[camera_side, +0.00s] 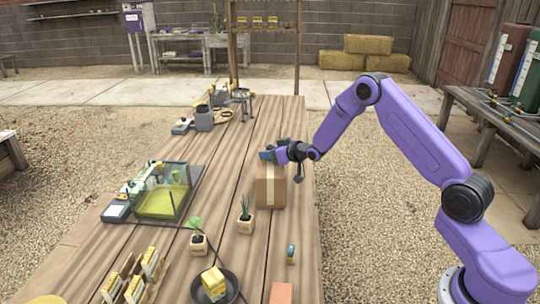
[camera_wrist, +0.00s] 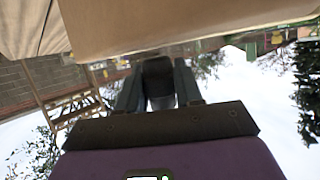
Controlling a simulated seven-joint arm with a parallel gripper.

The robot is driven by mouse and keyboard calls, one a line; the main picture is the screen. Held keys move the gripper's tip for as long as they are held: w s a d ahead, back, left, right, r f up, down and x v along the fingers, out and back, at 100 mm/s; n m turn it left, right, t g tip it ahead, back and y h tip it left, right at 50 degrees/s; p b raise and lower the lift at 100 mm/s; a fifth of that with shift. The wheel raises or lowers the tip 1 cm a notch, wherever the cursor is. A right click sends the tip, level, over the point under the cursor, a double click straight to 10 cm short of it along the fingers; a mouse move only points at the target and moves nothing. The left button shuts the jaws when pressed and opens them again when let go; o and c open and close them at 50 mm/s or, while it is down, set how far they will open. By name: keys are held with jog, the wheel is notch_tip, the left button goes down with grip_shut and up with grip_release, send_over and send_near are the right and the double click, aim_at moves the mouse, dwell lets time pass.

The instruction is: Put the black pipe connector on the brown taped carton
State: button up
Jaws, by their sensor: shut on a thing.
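The brown taped carton (camera_side: 271,190) stands upright on the plank table, with a pale tape strip down its front. In the wrist view the carton (camera_wrist: 190,25) fills the upper part. My gripper (camera_side: 270,154) points left, level with the carton's top. In the wrist view its two fingers are shut on the black pipe connector (camera_wrist: 158,78), one on each side. In the side view the connector is hard to tell apart from the dark fingers. I cannot tell whether it touches the carton's top.
Potted seedlings (camera_side: 246,222) stand in front of the carton. A clear propagator box (camera_side: 166,198) is to the left, and a dark bowl with a yellow block (camera_side: 214,285) is nearer the front. Grey containers (camera_side: 204,118) stand farther back. Bare planks lie behind the carton.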

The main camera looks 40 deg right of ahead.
jog(key=shift+f, duration=0.3)
jog(key=shift+f, duration=0.1)
jog(key=o, duration=1)
